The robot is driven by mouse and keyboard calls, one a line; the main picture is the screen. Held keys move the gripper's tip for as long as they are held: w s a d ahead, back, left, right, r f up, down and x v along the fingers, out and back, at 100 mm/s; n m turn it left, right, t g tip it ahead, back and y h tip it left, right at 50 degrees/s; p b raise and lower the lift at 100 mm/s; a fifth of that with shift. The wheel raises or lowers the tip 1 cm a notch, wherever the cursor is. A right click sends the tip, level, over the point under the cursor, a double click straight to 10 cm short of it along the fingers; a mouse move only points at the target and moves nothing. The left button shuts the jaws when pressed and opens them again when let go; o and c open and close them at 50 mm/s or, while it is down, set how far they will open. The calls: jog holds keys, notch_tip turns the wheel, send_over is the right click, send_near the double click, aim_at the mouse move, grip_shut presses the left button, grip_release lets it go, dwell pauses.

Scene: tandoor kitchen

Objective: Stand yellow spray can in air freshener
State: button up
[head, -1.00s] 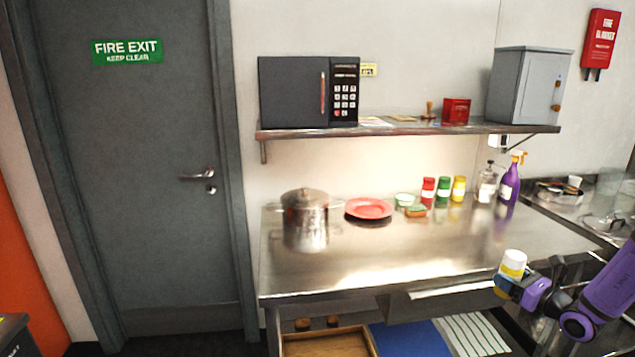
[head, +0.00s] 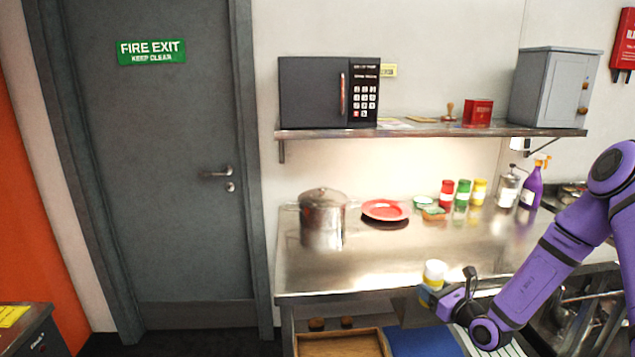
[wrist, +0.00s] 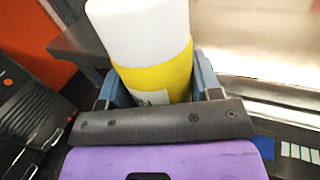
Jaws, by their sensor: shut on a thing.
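A yellow spray can (head: 434,272) with a white cap is in my gripper (head: 430,292), in front of the counter's front edge. In the wrist view the can (wrist: 158,82) is upright or slightly tilted, its white top toward the far side. The fingers of my gripper (wrist: 155,92) are closed around its yellow body. The lower part of the can is hidden by the gripper. I cannot make out a place marked air freshener in these views.
The steel counter (head: 350,265) holds a lidded pot (head: 322,218), a red plate (head: 385,209), red, green and yellow containers and a purple spray bottle (head: 532,188). Its front middle is clear. Below are a wooden tray (head: 340,343) and a blue board (head: 424,342).

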jog(key=shift+s+a+f+h, duration=0.2)
jog(key=shift+a+f+h, duration=0.05)
jog(key=shift+a+h, duration=0.1)
jog(key=s+f+m+t+h, duration=0.2)
jog(key=s+f+m+h, duration=0.1)
jog(key=s+m+h, duration=0.2)
jog(key=shift+d+f+m+h, duration=0.2)
jog(key=shift+f+m+h, duration=0.1)
jog(key=shift+h, duration=1.05)
jog(key=shift+a, duration=0.1)
